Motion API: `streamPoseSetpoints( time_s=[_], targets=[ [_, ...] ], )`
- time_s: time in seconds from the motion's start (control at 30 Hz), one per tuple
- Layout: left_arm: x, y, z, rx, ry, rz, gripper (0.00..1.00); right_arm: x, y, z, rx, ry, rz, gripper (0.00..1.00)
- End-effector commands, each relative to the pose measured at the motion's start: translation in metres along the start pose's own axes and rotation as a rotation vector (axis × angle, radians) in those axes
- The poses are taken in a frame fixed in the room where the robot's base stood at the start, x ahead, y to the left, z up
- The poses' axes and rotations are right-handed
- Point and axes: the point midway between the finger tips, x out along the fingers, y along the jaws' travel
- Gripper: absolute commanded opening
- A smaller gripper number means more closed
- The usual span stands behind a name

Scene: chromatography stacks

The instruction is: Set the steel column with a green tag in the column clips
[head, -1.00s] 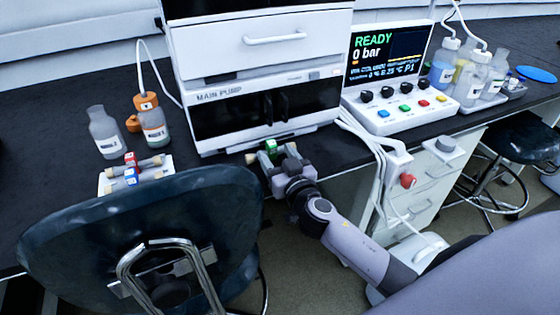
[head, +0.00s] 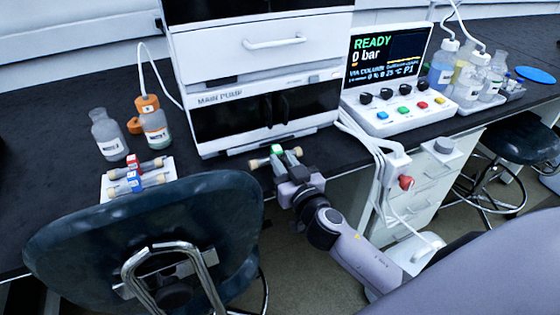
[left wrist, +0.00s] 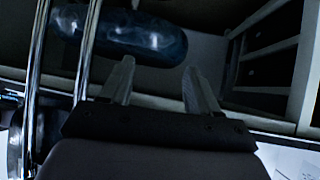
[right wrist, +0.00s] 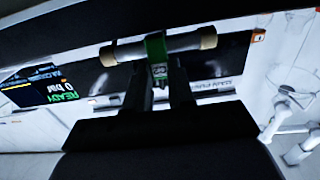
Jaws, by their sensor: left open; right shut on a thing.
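The steel column with a green tag (head: 262,162) is held level by my right gripper (head: 284,165), in front of the main pump's lower edge. In the right wrist view the column (right wrist: 190,43) lies across the fingertips, with pale end caps and the green tag (right wrist: 156,47) between the fingers of my right gripper (right wrist: 158,75). Two dark upright pieces (head: 275,106) on the pump's black front may be the column clips; I cannot tell for sure. My left gripper (left wrist: 156,85) shows only in the left wrist view, open and empty.
A white rack (head: 113,193) holds columns with red and blue tags on the bench at left, near bottles (head: 108,136). A dark chair back (head: 140,230) stands before it. The control panel (head: 405,110) and its cables are right of the pump (head: 215,125).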

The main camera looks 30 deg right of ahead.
Motion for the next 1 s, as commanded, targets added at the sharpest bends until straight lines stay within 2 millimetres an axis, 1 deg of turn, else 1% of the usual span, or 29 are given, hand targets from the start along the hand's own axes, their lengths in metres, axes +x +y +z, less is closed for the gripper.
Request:
streamPoseSetpoints(
  time_s=[0.03, 0.4, 0.53, 0.87, 1.0],
  targets=[
    [-0.001, 0.0, -0.002, -0.001, 0.001, 0.0, 0.61, -0.003, 0.0, -0.003, 0.002, 0.001, 0.0, 0.01],
    [-0.005, 0.0, -0.008, 0.0, 0.001, 0.0, 0.61, -0.022, 0.0, -0.013, 0.002, 0.001, 0.0, 0.01],
    [-0.006, 0.0, -0.009, 0.0, 0.002, -0.001, 0.61, -0.026, 0.0, -0.014, 0.001, 0.001, 0.0, 0.01],
    [-0.006, -0.001, -0.009, 0.008, 0.001, -0.001, 0.61, -0.027, 0.0, -0.014, 0.001, 0.001, 0.0, 0.01],
    [-0.006, -0.002, -0.009, 0.01, 0.002, -0.001, 0.61, -0.036, -0.005, -0.019, 0.004, 0.001, -0.006, 0.01]
  ],
)
